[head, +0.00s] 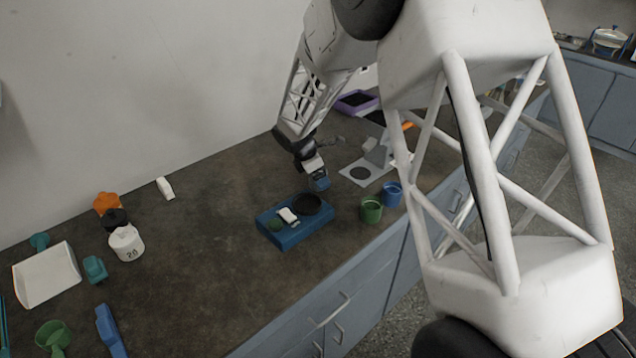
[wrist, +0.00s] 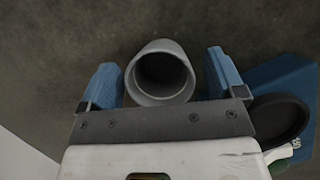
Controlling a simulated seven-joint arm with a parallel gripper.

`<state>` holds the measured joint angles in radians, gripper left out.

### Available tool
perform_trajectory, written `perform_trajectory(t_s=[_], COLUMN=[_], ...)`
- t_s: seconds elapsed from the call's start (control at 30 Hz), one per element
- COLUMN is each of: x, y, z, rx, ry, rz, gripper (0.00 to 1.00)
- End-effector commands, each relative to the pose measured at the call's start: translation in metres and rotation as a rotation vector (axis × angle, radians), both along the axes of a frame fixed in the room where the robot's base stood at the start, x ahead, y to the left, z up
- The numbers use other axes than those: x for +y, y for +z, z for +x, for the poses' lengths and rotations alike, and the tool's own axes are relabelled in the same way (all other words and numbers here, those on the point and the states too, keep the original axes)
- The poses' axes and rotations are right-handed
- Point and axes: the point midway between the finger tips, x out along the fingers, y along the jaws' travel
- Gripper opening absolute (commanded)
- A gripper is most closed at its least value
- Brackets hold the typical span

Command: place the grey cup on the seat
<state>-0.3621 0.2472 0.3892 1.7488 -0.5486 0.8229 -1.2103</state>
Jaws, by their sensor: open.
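The grey cup (wrist: 160,75) shows in the wrist view with its round opening towards the camera. My gripper (wrist: 165,82) is open, with one blue finger on each side of the cup and a narrow gap on the right. In the head view my gripper (head: 320,183) is low over the counter, behind the blue shaker base (head: 288,238), and I cannot make out the cup there. A round black seat (head: 308,204) is on that base and looks empty. The wrist view shows the black seat (wrist: 280,120) and blue base (wrist: 278,78) at right.
Green (head: 371,211) and blue (head: 392,196) cups stand right of the base. A white plate with a dark disc (head: 360,173) lies behind them. Several bottles, a white tray (head: 47,276) and scoops are at left. The counter between them and the base is clear.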

Motion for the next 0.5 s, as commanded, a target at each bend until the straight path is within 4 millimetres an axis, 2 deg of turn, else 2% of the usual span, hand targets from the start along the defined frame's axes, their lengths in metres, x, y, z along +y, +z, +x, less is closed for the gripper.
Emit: perform_trajectory(t_s=[0.17,0.5], x=[0.0000,-0.0001], y=[0.0001,0.0001], z=[0.0000,0.0000], rx=[0.000,0.000], ry=[0.000,0.000], rz=[0.000,0.000], gripper=[0.88,0.38])
